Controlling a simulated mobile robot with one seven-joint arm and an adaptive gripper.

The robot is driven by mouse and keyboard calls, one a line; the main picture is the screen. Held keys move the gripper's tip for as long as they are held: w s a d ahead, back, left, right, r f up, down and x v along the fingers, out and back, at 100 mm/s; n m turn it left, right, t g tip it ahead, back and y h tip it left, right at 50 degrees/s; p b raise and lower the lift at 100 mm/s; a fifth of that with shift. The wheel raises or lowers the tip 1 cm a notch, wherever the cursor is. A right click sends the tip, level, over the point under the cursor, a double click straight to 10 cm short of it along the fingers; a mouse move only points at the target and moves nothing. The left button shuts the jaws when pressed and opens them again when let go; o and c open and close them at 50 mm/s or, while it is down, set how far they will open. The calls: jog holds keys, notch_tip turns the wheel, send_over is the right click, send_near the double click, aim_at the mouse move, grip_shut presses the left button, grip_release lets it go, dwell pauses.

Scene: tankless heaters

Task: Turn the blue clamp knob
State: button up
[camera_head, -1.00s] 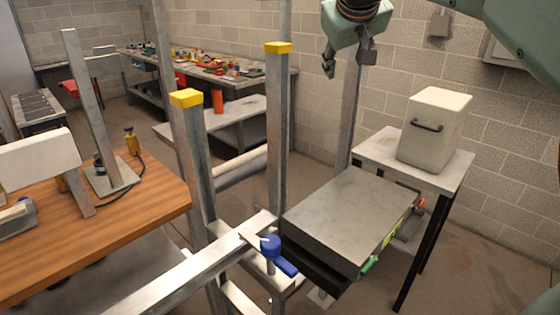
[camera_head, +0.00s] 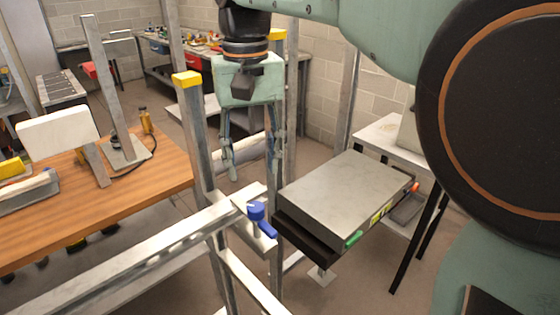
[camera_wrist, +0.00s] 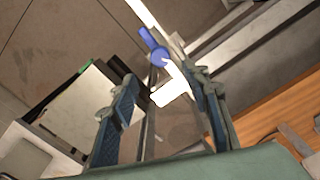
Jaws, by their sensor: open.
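The blue clamp knob (camera_head: 257,211), with its short blue handle pointing down and right, sits on a metal bracket at the end of a metal rail. In the wrist view the knob (camera_wrist: 158,55) shows beyond the fingertips, near the top middle, with its handle pointing up and left. My gripper (camera_head: 254,172) hangs fingers down above the knob in the head view. Its two fingers are apart with nothing between them, and the knob is not touched. The gripper's fingers also show in the wrist view (camera_wrist: 160,95). Nothing hides the knob.
A metal post with a yellow cap (camera_head: 187,80) stands just left of my gripper. A grey box-like unit (camera_head: 340,190) with green and orange fittings lies right of the knob. A wooden bench (camera_head: 130,195) is at left. A metal rail (camera_head: 120,260) runs along the front.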

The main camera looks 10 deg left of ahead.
aim_at(256, 206)
notch_tip(256, 206, down, 10)
jog(key=shift+r+b, duration=0.1)
jog(key=shift+b, duration=0.4)
jog(key=c, duration=1.2)
jog(key=shift+o, duration=0.2)
